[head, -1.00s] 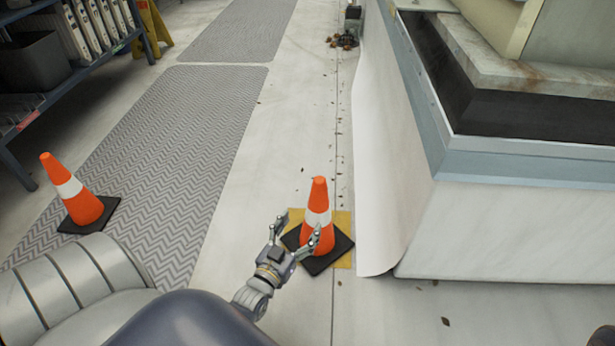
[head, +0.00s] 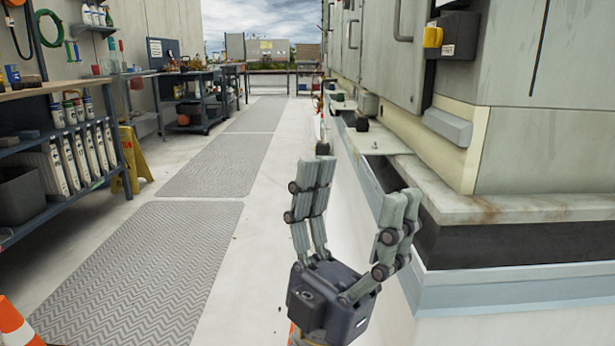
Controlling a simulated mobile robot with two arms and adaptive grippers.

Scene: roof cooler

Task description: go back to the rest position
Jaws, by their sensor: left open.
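My left gripper (head: 358,190) is raised in the lower middle of the head view, fingers pointing up and spread apart. It is open and nothing is between its fingers. It stands in front of the edge of the cooler's base. My right gripper is not in view. An orange and white traffic cone (head: 14,325) shows partly at the lower left corner, on the floor.
The large cooler unit (head: 560,120) on its pale base (head: 530,330) fills the right side. Shelves (head: 50,140) with bottles and binders line the left, with a yellow floor sign (head: 133,155) beside them. Grey mats (head: 140,270) lie along the clear walkway.

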